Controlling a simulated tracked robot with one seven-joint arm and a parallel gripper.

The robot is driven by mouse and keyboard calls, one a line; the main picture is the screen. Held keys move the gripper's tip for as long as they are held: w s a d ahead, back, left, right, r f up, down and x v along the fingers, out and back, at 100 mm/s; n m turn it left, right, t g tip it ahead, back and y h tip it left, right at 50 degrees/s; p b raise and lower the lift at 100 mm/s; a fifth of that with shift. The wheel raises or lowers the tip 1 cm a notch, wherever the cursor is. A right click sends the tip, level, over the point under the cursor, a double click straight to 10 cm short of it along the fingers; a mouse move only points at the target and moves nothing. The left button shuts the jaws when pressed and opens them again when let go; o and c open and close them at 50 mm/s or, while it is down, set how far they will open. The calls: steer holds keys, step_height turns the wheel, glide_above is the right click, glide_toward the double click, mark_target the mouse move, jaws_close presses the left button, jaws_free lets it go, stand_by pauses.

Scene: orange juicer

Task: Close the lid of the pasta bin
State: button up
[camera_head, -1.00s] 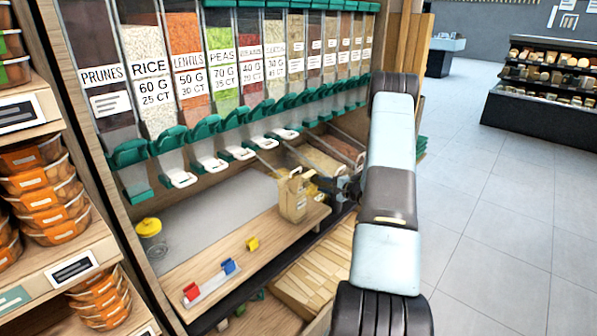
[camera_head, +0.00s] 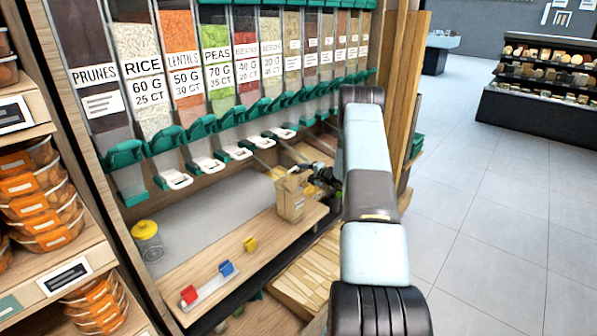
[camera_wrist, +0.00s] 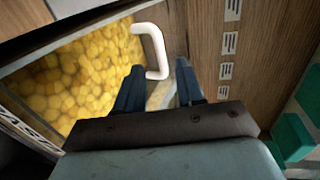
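In the wrist view, the pasta bin shows as an open-looking compartment of yellow pasta (camera_wrist: 85,75), with a partly cut-off label (camera_wrist: 22,132) at lower left. A white bar handle (camera_wrist: 157,45) stands at its right side; I cannot clearly make out the lid it belongs to. My gripper (camera_wrist: 160,66) is open, its two dark fingers apart, with the handle's lower end appearing between the fingertips. I cannot tell whether they touch it. In the head view my gripper (camera_head: 326,178) is small and dark beside the bins, partly hidden by my arm and a paper bag.
The brown paper bag (camera_head: 290,197) stands on the wooden shelf (camera_head: 215,258), close left of my gripper. Dispensers with green spouts (camera_head: 200,130) hang above. A yellow-lidded jar (camera_head: 146,238) and coloured clips (camera_head: 226,268) are further left. The floor at right is clear.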

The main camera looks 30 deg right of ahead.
mark_target(298, 170)
steer(key=shift+x, duration=1.55)
steer(key=shift+c, duration=0.3)
jaws_close()
